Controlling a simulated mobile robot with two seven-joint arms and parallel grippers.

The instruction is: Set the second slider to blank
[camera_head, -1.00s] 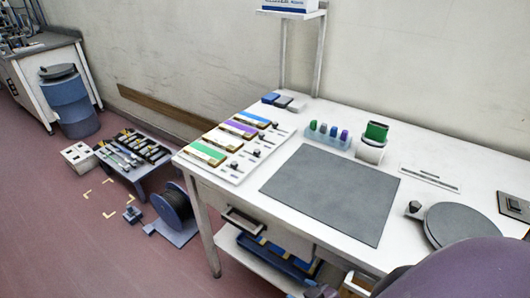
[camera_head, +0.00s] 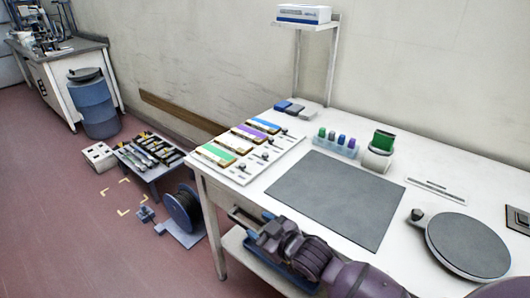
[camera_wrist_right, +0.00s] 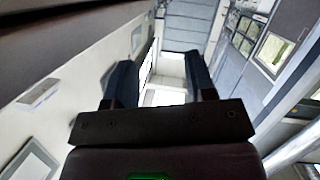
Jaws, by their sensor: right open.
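The slider panel (camera_head: 239,173) is a white board at the left end of the white table in the head view. It has coloured strips, among them a green strip (camera_head: 216,154), a purple strip (camera_head: 246,134) and a blue strip (camera_head: 264,125). Small dark knobs stand along its right side; the pictures are too small to read their labels or exact settings. My right gripper (camera_head: 259,231) is in front of the table's front edge, below and apart from the panel. In the right wrist view its two fingers (camera_wrist_right: 160,82) are apart with nothing between them. My left gripper is out of view.
A grey mat (camera_head: 335,199) lies right of the panel. Behind it stand a tray of coloured pegs (camera_head: 337,147) and a green-topped container (camera_head: 380,152). A round grey turntable (camera_head: 467,242) is at right. A drawer and blue bin (camera_head: 283,262) are under the table.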

